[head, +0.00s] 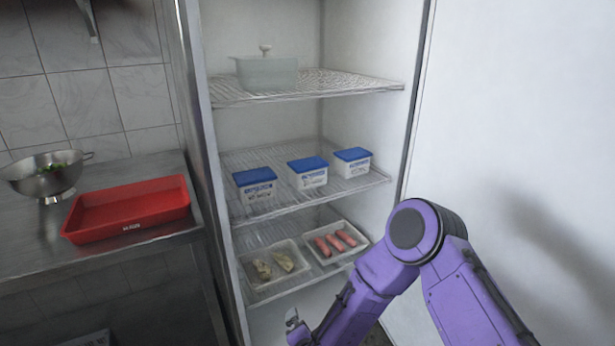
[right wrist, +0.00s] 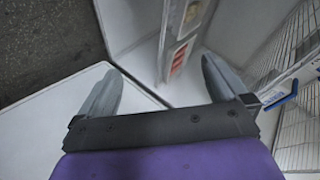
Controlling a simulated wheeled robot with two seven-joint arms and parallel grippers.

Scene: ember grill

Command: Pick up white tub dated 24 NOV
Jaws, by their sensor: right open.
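Three white tubs with blue lids stand in a row on the middle wire shelf of the fridge: a left tub (head: 256,187), a middle tub (head: 309,173) and a right tub (head: 353,162). Each has dark print on its front, too small to read, so I cannot tell which is dated 24 NOV. My right gripper (head: 293,322) is low in the head view, below and in front of the shelves, apart from the tubs. The right wrist view shows its fingers (right wrist: 160,85) spread with nothing between them. My left gripper is out of view.
A lidded glass pot (head: 266,72) stands on the top shelf. The lower shelf holds a tray of pale food (head: 275,264) and a tray of red pieces (head: 335,241). A red tray (head: 129,208) and a metal colander (head: 46,172) rest on the left counter.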

